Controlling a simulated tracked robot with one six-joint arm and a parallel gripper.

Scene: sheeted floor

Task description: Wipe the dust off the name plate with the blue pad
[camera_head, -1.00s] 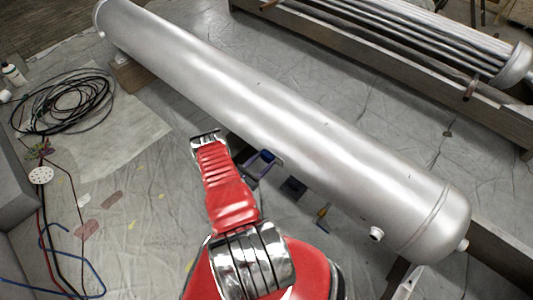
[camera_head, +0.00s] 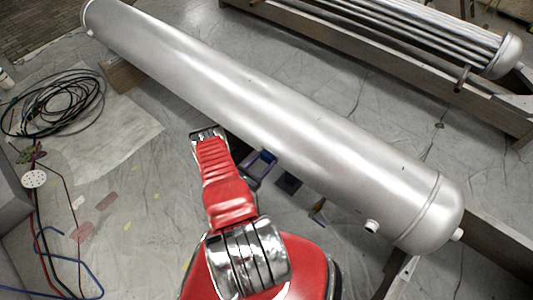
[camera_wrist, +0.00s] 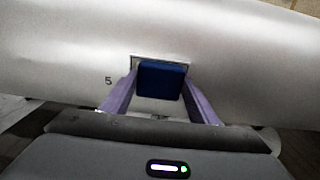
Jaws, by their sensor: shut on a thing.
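The blue pad (camera_wrist: 160,80) is held between the two purple fingers of my gripper (camera_wrist: 160,76) in the wrist view. The name plate (camera_wrist: 186,66) is on the side of a large silver cylinder (camera_wrist: 245,70). Only the plate's upper edge and corners show clearly around the pad, which covers most of it. I cannot tell whether the pad touches the plate, and no dust can be made out. The cylinder (camera_head: 270,110) lies diagonally across the head view.
A black cable coil (camera_head: 55,103) lies on the sheeted floor at the left. A wooden frame with metal tubes (camera_head: 400,50) stands behind. A small nozzle (camera_head: 371,227) sticks out near the cylinder's right end.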

